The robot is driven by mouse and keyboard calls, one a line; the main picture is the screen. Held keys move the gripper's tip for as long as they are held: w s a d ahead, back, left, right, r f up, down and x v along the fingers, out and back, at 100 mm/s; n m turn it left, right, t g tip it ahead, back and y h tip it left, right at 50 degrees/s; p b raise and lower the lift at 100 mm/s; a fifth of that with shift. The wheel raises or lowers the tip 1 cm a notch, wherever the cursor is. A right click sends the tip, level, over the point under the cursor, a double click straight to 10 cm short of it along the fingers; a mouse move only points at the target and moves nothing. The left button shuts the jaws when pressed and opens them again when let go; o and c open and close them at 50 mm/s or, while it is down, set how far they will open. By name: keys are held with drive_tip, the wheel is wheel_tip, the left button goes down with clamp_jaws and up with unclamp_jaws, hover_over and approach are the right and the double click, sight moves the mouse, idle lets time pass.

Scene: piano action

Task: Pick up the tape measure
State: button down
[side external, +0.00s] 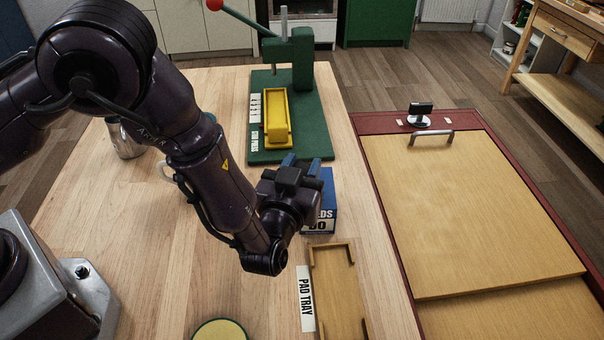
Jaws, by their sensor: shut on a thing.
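My gripper (300,163) is above the work table, just left of and partly over a blue box (321,205) with white lettering. The dark hand and wrist largely hide the jaws from this side. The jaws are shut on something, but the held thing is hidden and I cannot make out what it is. I cannot pick out a tape measure for certain anywhere in this view.
A green press (303,60) with a yellow holder (278,118) stands behind my gripper. A wooden pad tray (338,285) lies in front. A metal cup (124,138) and white mug stand left. A red-edged board (480,200) is right.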

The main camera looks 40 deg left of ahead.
drive_tip(key=s+a+r, duration=0.8)
drive_tip(key=s+r, duration=0.4)
drive_tip(key=w+d+f+m+h, duration=0.1)
drive_tip(key=w+d+f+h, duration=0.1)
drive_tip(key=w, duration=0.3)
drive_tip(key=w+d+f+m+t+h, duration=0.1)
drive_tip(key=w+d+f+m+h, duration=0.1)
drive_tip(key=w+d+f, duration=0.1)
drive_tip(key=w+d+f+m+h, duration=0.1)
drive_tip(key=w+d+f+h, duration=0.1)
drive_tip(key=w+f, duration=0.2)
drive_tip(key=shift+w+d+m+h, duration=0.15)
drive_tip(key=shift+w+d+h, duration=0.05)
drive_tip(key=shift+w, duration=0.7)
drive_tip(key=shift+w+d+m+h, duration=0.15)
drive_tip(key=shift+w+h, duration=0.05)
drive_tip(key=shift+w, duration=0.65)
drive_tip(key=shift+w+d+f, duration=0.1)
drive_tip(key=shift+w+f, duration=0.1)
drive_tip(key=shift+f, duration=0.8)
drive_tip(key=shift+w+d+f, duration=0.1)
drive_tip(key=shift+w+f, duration=0.1)
drive_tip(key=shift+f, duration=0.75)
